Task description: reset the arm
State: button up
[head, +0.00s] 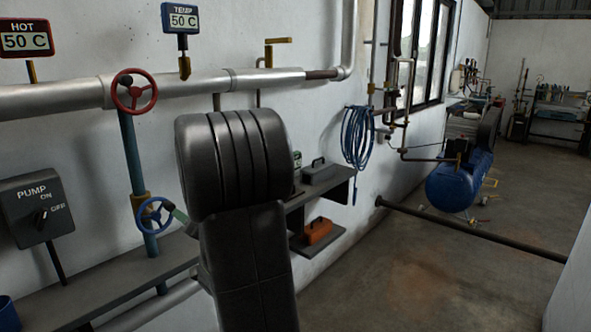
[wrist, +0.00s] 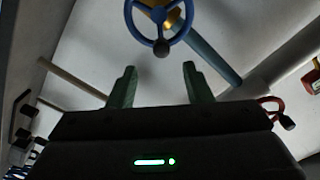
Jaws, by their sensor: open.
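My gripper (wrist: 156,85) shows in the wrist view with its two green fingers spread apart and nothing between them. Beyond the fingertips, a blue handwheel (wrist: 160,20) with a dark knob appears at the top of the wrist view, apart from the fingers. In the head view the blue handwheel (head: 156,215) sits on the blue vertical pipe, and a green finger shows close to its right side. My dark arm hides most of the gripper in the head view.
A red handwheel (head: 135,91) is above on the silver pipe (head: 190,85). A pump switch box (head: 36,208) is at left. Shelves (head: 335,190) hold a grey toolbox and an orange case (head: 317,231). A dark pipe (head: 470,230) crosses the floor; open floor lies right.

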aim_at(168, 207)
jog(key=x, duration=0.9)
jog(key=shift+a+r+p, duration=0.15)
jog(key=shift+a+p, duration=0.1)
jog(key=shift+p, duration=0.15)
jog(key=shift+s+r+n, duration=0.2)
jog(key=shift+n, duration=0.7)
jog(key=shift+s+a+r+n, duration=0.15)
jog(key=shift+a+n, duration=0.05)
jog(key=shift+n, duration=0.7)
jog(key=shift+r, duration=0.1)
